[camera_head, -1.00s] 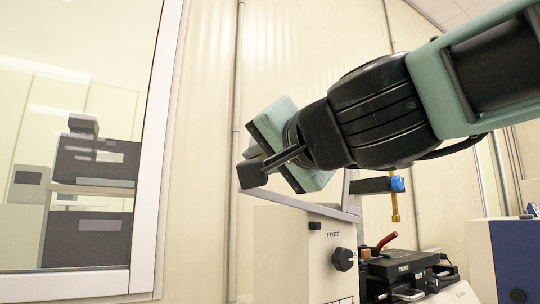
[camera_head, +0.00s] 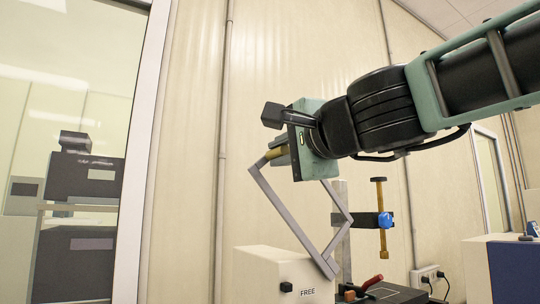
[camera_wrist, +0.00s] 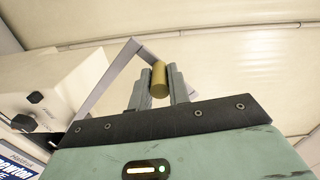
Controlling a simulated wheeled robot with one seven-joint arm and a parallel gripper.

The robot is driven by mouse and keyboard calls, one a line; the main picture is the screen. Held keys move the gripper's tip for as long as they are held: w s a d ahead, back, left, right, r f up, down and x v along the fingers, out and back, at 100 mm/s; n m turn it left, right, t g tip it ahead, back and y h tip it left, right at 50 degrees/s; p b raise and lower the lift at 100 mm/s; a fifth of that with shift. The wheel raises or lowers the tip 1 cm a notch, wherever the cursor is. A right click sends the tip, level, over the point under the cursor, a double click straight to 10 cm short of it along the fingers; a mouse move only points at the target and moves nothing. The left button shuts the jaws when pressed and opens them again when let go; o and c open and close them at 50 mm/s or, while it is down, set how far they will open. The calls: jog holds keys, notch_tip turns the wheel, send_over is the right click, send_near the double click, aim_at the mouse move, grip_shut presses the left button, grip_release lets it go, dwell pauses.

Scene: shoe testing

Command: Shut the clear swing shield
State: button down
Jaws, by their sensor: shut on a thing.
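The swing shield's grey metal frame (camera_head: 282,208) rises at a tilt from the top of the cream machine (camera_head: 285,275) in the head view. The frame also shows in the wrist view (camera_wrist: 105,82). Its clear pane is hard to make out. My gripper (camera_head: 280,153) is at the frame's upper corner, shut on the brass-coloured handle (camera_head: 276,153). In the wrist view my two fingers (camera_wrist: 158,75) stand on either side of the handle (camera_wrist: 159,82). The gripper body hides part of the handle in the head view.
A post with a blue-knobbed clamp and brass rod (camera_head: 382,220) stands right of the shield. A black block with a red lever (camera_head: 372,284) sits below it. A blue and white cabinet (camera_head: 505,268) is at the right. A wall stands behind.

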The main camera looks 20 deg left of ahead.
jog(key=w+d+r+m+p, duration=0.1)
jog(key=w+d+r+m, duration=0.3)
jog(key=w+d+m, duration=0.65)
jog(key=w+d+f+m, duration=0.4)
jog(key=w+d+f, duration=0.2)
jog(key=w+d, duration=0.5)
jog(key=w+d+f+m+b, duration=0.1)
jog(key=w+f+m+b, duration=0.1)
jog(key=f, duration=0.5)
jog(key=w+d+f+m+b, duration=0.1)
jog(key=w+f+m+b, duration=0.2)
jog(key=f+m, duration=0.3)
jog(key=w+d+f+m+b, duration=0.1)
jog(key=w+f+m+b, duration=0.2)
jog(key=f, duration=0.7)
jog(key=shift+d+m+b, duration=0.35)
jog(key=shift+m, duration=0.1)
jog(key=shift+f, duration=0.2)
jog(key=c, duration=1.3)
grip_release()
jog(key=shift+r, duration=0.15)
